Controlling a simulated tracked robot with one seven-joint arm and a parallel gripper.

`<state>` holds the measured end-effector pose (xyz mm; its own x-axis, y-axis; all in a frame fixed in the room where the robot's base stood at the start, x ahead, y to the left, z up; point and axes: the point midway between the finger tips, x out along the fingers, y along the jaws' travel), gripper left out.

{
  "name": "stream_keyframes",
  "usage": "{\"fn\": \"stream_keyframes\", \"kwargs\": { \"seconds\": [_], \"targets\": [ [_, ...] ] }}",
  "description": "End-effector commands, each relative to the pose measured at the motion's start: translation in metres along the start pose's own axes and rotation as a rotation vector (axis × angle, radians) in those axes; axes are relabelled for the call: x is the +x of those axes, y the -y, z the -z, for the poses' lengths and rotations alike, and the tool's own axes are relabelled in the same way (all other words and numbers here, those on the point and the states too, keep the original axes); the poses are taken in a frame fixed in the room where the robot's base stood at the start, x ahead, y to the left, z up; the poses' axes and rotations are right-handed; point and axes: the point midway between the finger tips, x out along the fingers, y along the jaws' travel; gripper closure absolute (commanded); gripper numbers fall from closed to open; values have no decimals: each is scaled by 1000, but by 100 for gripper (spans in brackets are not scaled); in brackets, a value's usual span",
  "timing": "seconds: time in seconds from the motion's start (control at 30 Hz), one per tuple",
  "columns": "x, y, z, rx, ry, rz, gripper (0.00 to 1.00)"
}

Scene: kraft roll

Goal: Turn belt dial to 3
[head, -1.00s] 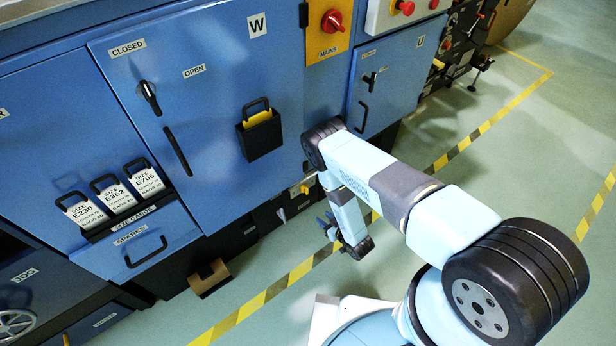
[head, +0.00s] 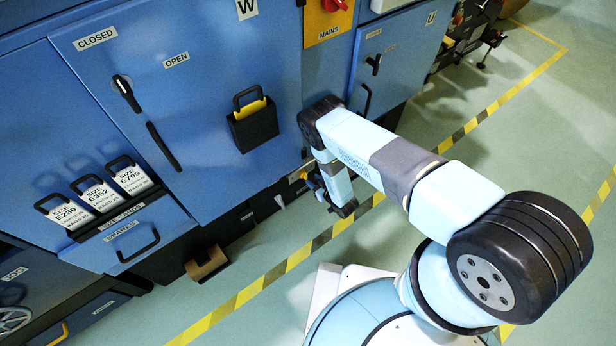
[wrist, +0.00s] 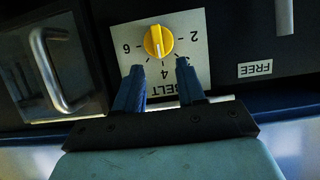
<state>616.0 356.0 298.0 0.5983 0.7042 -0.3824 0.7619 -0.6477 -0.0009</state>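In the wrist view a yellow dial (wrist: 159,41) sits on a pale plate (wrist: 194,66) marked BELT, its numbers upside down. A 6 is at the left, a 4 below and a 2 at the right. A pale line on the dial runs roughly up and down, its lower end towards the 4. My gripper (wrist: 158,75) is open and empty, its two blue fingers just below the dial in the picture, on either side of the 4.
A metal handle (wrist: 52,70) stands out left of the plate, and a FREE label (wrist: 255,69) is at the right. In the head view a card holder (head: 252,128) hangs on the blue door and a brown roll (head: 206,264) sits low. Striped tape (head: 290,265) marks open floor.

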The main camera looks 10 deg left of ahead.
Motion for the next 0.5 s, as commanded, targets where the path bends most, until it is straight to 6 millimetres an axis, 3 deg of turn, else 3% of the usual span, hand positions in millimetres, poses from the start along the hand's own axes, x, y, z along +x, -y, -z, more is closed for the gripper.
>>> {"fn": "stream_keyframes", "kwargs": {
  "seconds": [0.2, 0.5],
  "targets": [
    [32, 0, 0, -2, 0, 1, 61],
    [48, 0, 0, -1, 0, 0, 61]
  ]
}}
